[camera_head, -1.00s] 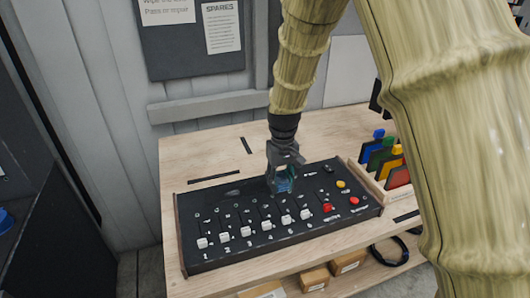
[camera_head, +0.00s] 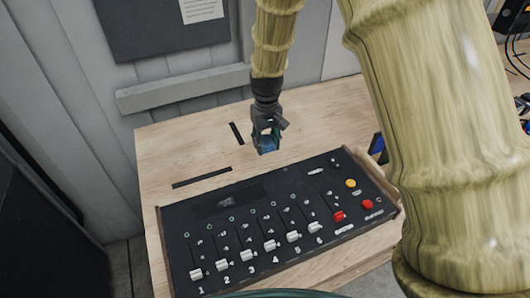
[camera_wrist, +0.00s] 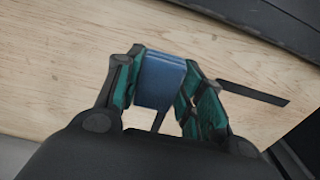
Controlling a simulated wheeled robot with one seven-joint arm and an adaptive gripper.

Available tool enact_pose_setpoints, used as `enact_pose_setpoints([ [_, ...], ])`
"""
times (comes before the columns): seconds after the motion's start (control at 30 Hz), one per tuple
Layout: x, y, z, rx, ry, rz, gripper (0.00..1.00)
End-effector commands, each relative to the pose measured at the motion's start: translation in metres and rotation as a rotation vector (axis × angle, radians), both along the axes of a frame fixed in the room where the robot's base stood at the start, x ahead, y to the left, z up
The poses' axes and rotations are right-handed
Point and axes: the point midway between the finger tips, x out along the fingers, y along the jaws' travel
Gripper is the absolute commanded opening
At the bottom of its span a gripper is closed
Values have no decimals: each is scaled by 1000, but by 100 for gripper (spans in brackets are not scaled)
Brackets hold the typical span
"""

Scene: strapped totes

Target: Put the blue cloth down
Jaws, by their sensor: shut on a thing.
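My gripper (camera_head: 267,140) is above the wooden table, just behind the black control panel. It is shut on the blue cloth (camera_head: 268,146), a small blue bundle between the fingers. In the wrist view the cloth (camera_wrist: 161,80) sits between the two green-lined fingers of my gripper (camera_wrist: 165,90), over bare wood. I cannot tell whether the cloth touches the tabletop.
The black panel (camera_head: 232,205) has several numbered sliders, red knobs and a yellow knob. Bare table (camera_head: 180,150) lies left of my gripper, with two black strips on it. A blue piece (camera_head: 377,143) shows at right, partly behind my arm. A grey wall stands behind.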

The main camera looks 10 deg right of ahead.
Motion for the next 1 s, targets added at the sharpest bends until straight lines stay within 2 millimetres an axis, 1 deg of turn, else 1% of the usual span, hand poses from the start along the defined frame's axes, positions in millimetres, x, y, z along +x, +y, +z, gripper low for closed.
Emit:
enact_pose_setpoints([
  [0.1,2,1,-15,0,5,0,12],
  [0.2,4,1,-22,0,5,1,12],
  [0.37,4,1,-26,0,4,1,12],
  [0.43,3,1,-31,0,5,1,12],
  [0.7,4,1,-60,0,5,1,12],
  [0.8,4,1,-64,0,3,1,12],
  [1.0,4,1,-65,0,3,1,12],
])
